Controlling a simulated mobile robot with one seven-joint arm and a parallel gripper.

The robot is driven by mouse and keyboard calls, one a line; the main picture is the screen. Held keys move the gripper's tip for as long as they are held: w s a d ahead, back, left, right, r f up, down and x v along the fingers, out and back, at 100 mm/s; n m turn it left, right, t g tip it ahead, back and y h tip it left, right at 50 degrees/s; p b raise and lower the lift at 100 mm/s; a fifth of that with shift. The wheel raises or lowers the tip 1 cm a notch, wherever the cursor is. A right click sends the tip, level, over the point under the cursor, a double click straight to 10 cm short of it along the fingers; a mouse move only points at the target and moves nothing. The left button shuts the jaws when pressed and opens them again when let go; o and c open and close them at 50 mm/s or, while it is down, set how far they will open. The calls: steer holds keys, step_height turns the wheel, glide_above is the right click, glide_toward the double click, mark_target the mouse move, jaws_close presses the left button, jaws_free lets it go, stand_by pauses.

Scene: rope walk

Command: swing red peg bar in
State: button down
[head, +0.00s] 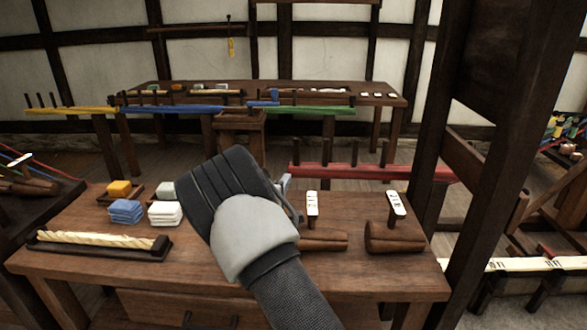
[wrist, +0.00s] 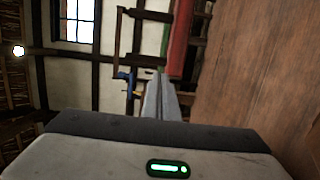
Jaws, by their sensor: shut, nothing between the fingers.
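The red peg bar (head: 365,173) runs level behind the right half of the near bench, with dark upright pegs on it. Its right end meets the dark timber post. In the wrist view the red bar (wrist: 181,40) shows at the top, just beyond and right of the fingertips. My gripper (head: 286,183) is over the near bench, its fingers shut and empty, near the bar's left end. The wrist view shows the shut fingers (wrist: 160,92) pointing towards the bar. I cannot tell whether they touch it.
A green bar (head: 310,110), blue bar (head: 172,108) and yellow bar (head: 70,111) stand farther back. The near bench (head: 85,262) holds folded cloths (head: 165,213), a rope tray (head: 100,244) and two wooden pieces with white tags (head: 395,238). A thick post (head: 480,130) rises at right.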

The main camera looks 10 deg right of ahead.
mark_target(296, 162)
steer(key=b+x, duration=0.2)
steer(key=x, duration=0.8)
steer(key=shift+w, duration=0.1)
